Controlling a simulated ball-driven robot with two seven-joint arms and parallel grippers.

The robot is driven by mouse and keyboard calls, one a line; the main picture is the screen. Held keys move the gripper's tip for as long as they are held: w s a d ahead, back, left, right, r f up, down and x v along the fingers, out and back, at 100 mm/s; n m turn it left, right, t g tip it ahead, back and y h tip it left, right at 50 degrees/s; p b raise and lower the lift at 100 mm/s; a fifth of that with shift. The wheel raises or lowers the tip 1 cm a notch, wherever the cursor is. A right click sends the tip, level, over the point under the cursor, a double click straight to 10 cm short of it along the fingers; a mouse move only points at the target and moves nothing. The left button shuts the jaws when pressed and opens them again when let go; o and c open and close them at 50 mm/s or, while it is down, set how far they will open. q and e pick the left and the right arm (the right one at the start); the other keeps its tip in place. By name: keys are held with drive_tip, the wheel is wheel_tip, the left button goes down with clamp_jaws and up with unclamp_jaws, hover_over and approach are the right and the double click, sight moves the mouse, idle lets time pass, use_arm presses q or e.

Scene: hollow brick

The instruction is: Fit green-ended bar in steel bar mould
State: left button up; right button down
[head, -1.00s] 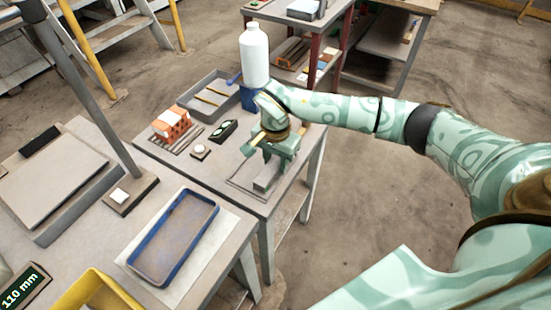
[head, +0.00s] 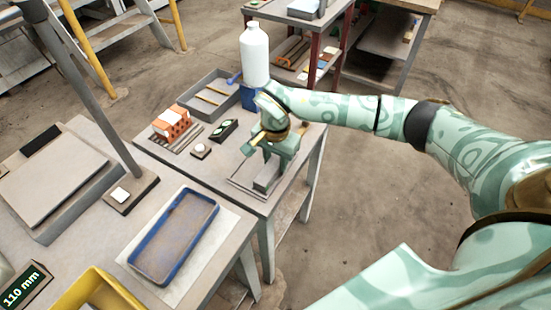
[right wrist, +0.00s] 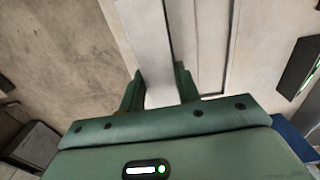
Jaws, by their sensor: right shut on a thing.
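My right gripper (head: 272,149) points down over the right end of the workbench. It is shut on a thin tan bar (head: 254,143), whose near end sticks out to the left of the fingers. Green on that bar cannot be told apart from the green gripper. Just below the gripper lies a grey steel block (head: 267,181), which looks like the bar mould. My left gripper is not in view.
A white bottle (head: 255,55) stands behind the gripper, by a blue block (head: 250,97). A grey tray (head: 190,99) holds thin yellow bars. An orange hollow brick (head: 174,122), a dark device (head: 223,130) and a blue-rimmed tray (head: 214,211) lie to the left.

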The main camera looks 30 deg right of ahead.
drive_tip(key=shift+f, duration=0.5)
drive_tip(key=c, duration=0.9)
unclamp_jaws()
drive_tip(key=shift+s+f, duration=0.1)
wheel_tip(320, 180, up, 17)
drive_tip(key=p, duration=0.3)
drive_tip(key=shift+f+p, duration=0.2)
drive_tip(key=shift+p, duration=0.2)
